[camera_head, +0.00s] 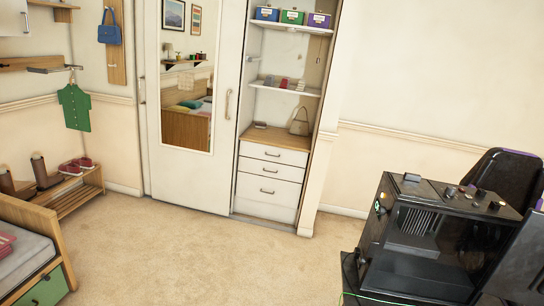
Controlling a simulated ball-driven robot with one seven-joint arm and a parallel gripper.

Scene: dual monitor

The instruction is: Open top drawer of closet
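The closet (245,140) stands against the back wall, with its right part open. Inside it, below a wooden top, is a white chest of drawers. Its top drawer (274,154) looks shut, with a small dark handle in the middle. The drawers (268,190) below it also look shut. A white sliding door with a mirror (187,90) covers the left part of the closet. My gripper is not seen in this view.
Wide carpet (190,250) lies clear in front of the closet. A bed corner (25,245) and a shoe bench (75,190) are at left. A handbag (299,122) stands on the wooden top.

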